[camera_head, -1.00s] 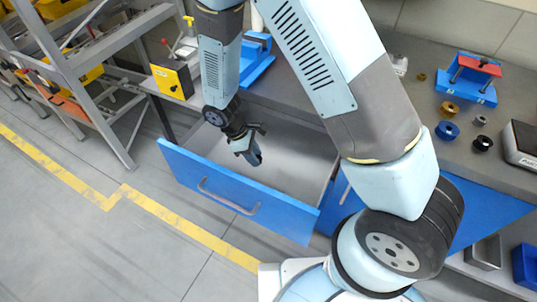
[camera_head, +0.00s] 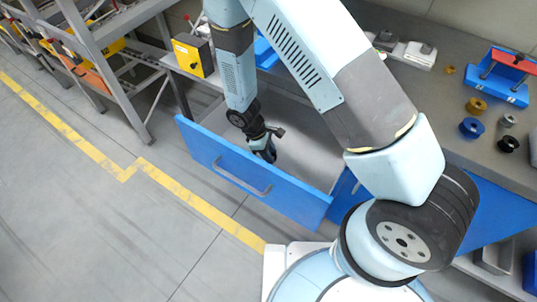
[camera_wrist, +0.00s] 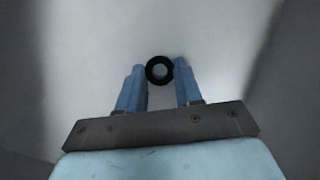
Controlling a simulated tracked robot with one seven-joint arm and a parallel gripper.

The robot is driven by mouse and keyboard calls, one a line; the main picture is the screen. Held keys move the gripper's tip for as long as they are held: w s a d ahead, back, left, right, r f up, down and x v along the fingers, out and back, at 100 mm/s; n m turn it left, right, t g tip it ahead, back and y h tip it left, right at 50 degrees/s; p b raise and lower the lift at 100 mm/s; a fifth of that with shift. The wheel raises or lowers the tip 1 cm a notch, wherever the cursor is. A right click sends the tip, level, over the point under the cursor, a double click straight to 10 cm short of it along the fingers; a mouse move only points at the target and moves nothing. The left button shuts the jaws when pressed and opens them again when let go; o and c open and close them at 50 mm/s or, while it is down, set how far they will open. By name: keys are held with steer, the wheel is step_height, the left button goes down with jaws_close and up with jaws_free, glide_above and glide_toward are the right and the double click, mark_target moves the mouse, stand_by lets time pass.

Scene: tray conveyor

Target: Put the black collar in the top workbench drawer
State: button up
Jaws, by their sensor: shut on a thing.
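The top workbench drawer (camera_head: 238,172), with a blue front and grey inside, is pulled open in the head view. My gripper (camera_head: 270,152) points down inside the drawer opening. In the wrist view my gripper (camera_wrist: 160,78) has its two blue fingers shut on a black collar (camera_wrist: 149,70), a ring with a round hole. A pale grey surface shows around and below the ring. I cannot tell whether the ring touches it. In the head view the held collar is too small or hidden to make out. Another black ring-like part (camera_head: 509,144) lies on the bench at the right.
Brass, blue and grey round parts lie on the bench (camera_head: 440,110) near a blue fixture with a red bar (camera_head: 505,75). A yellow box (camera_head: 193,56) stands behind the drawer. A grey rack (camera_head: 115,50) is at left. The floor before the drawer is clear.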

steer(key=shift+f, duration=0.55)
steer(key=o, duration=1)
steer(key=shift+f, duration=0.1)
steer(key=shift+o, duration=0.2)
steer(key=v, duration=1.2)
steer(key=shift+d, duration=0.1)
